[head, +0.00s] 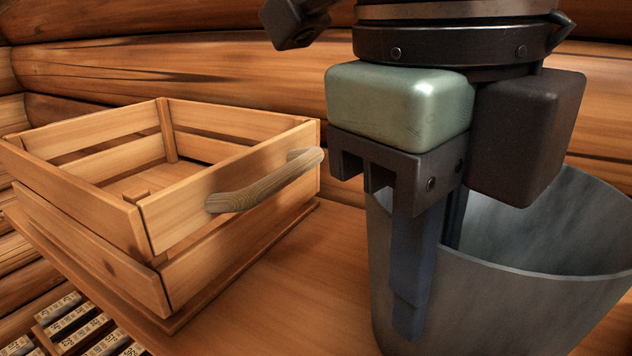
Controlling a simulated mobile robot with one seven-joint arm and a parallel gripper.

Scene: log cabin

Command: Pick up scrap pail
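The scrap pail (510,305) is a grey metal bucket with an open top, standing upright at the right, partly cut off by the picture's edge. My gripper (432,250) reaches down over the pail's near left rim. One finger is in front of the outer wall. The other finger passes behind the rim into the pail, and its tip is hidden. The rim lies between the fingers. I cannot tell whether they press on the wall or stand apart from it.
A slatted wooden crate (95,240) with a grey-brown handle (265,182) stands left of the pail on a wooden surface (290,290). Several small labelled blocks (70,315) lie at the lower left. Log walls (200,60) close off the back.

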